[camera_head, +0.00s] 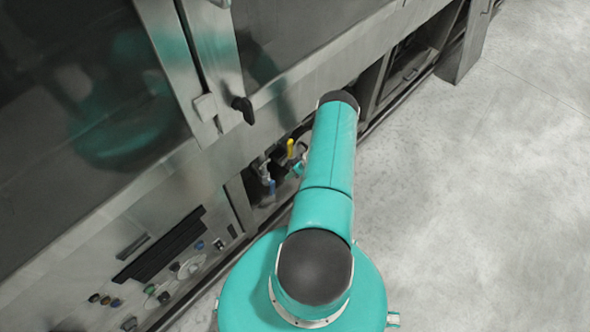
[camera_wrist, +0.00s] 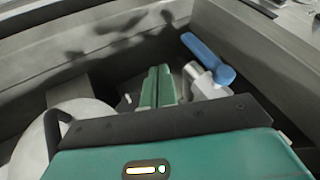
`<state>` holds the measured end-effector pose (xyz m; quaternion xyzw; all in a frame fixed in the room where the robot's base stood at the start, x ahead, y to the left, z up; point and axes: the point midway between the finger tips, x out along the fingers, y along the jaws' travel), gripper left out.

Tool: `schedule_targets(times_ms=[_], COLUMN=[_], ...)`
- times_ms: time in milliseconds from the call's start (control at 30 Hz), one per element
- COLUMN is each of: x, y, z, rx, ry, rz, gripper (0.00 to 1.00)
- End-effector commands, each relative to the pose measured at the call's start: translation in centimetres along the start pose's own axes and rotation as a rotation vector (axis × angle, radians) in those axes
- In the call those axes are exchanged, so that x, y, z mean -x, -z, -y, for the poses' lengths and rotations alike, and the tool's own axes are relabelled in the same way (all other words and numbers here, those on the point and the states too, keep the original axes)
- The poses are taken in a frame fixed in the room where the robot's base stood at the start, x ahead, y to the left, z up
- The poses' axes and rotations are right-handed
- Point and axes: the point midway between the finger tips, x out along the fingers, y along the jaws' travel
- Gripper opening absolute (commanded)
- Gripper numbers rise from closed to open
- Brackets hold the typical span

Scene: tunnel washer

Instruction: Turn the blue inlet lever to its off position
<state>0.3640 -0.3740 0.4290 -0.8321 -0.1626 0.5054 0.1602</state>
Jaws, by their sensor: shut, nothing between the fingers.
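The blue inlet lever (camera_wrist: 207,57) shows in the wrist view right of centre. It slants from upper left down to a round hub on a silver valve body (camera_wrist: 205,86). My gripper (camera_wrist: 158,72) has its green fingers together and empty, just left of the valve and lever, with a gap visible between fingers and handle. In the head view the blue lever (camera_head: 271,186) is small, in the low opening of the washer left of my arm. My arm hides most of my gripper there.
A yellow lever (camera_head: 290,148) stands near the blue one in the head view. The washer's steel frame (camera_wrist: 285,60) walls the recess. A control panel with several buttons (camera_head: 164,297) is at lower left. The floor (camera_head: 480,200) on the right is clear.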

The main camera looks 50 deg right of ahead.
Motion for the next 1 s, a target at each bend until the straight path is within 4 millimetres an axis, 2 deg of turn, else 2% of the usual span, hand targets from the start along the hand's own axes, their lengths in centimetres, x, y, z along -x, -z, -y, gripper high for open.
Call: schedule_targets(times_ms=[233,400,533,1000], x=[-3.7,-4.5,-4.9,-5.1], y=[0.1,0.4,0.5,0.5], z=[0.0,2.1,3.0,3.4], rx=[0.003,0.001,0.001,0.002], ry=[0.002,0.003,0.001,0.002], rz=[0.003,0.002,0.002,0.002], gripper=[0.0,0.0,0.0,0.0])
